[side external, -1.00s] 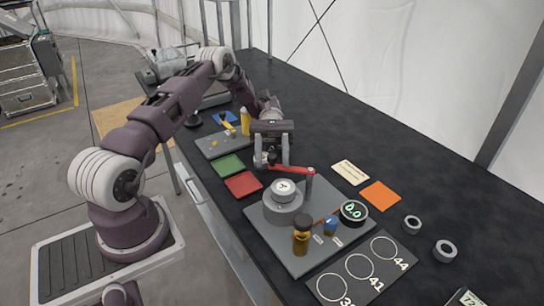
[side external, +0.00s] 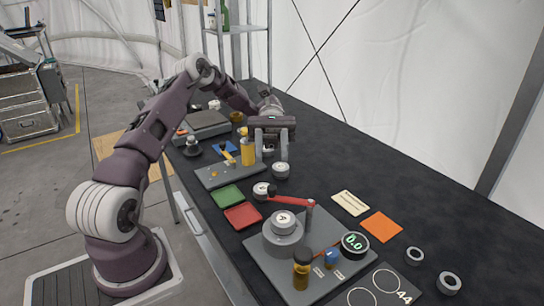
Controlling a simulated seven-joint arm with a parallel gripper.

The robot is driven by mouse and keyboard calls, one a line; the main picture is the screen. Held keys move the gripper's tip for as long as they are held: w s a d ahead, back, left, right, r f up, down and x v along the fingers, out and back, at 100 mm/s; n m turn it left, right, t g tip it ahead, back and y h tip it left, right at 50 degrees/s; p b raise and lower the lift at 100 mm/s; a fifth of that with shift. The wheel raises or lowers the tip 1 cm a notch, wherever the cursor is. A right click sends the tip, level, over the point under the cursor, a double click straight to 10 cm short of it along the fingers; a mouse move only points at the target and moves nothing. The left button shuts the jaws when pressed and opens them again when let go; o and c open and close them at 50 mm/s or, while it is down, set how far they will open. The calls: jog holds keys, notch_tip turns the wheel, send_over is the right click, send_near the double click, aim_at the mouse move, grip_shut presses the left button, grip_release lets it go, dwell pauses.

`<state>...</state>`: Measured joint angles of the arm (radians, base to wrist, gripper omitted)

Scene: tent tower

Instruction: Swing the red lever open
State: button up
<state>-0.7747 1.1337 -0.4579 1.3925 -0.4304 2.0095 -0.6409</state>
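The red lever (side external: 292,202) stands on the grey board at the right end of its reach, joined to a grey upright post (side external: 310,214). Its free end points left, towards the far-left side of the board, beside a round grey weight-like piece (side external: 261,191). My gripper (side external: 271,158) is above and behind the lever in the picture, pointing down, apart from it. Its two fingers are spread with a gap between them, and I see nothing held. A grey round piece (side external: 281,171) lies just below the right finger.
The grey board (side external: 262,248) also carries a grey dial stack (side external: 283,235), an amber bottle (side external: 302,272) and a round green-digit display (side external: 355,244). Red (side external: 242,216) and green (side external: 227,196) squares lie left. The black table is clear at the far right.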

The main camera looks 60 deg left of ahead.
jog(key=s+d+f+m+g+y, duration=0.1)
jog(key=d+y, duration=0.1)
jog(key=s+d+m+g+y, duration=0.1)
jog(key=m+y, duration=0.1)
jog(key=s+d+f+m+g+y, duration=0.1)
jog(key=s+d+g, duration=0.1)
jog(key=shift+d+f+m+y, duration=0.3)
jog(key=shift+y, duration=0.1)
grip_shut()
jog(key=s+d+f+m+g+y, duration=0.1)
jog(key=s+d+f+m+y, duration=0.1)
jog(key=s+m+y, duration=0.4)
jog(key=m+t+y, duration=1.7)
jog(key=m+t, duration=0.3)
jog(key=m, duration=0.3)
send_near(273, 194)
jog(key=x, duration=0.6)
jog(key=shift+w+a, duration=0.15)
jog(key=shift+a, duration=0.05)
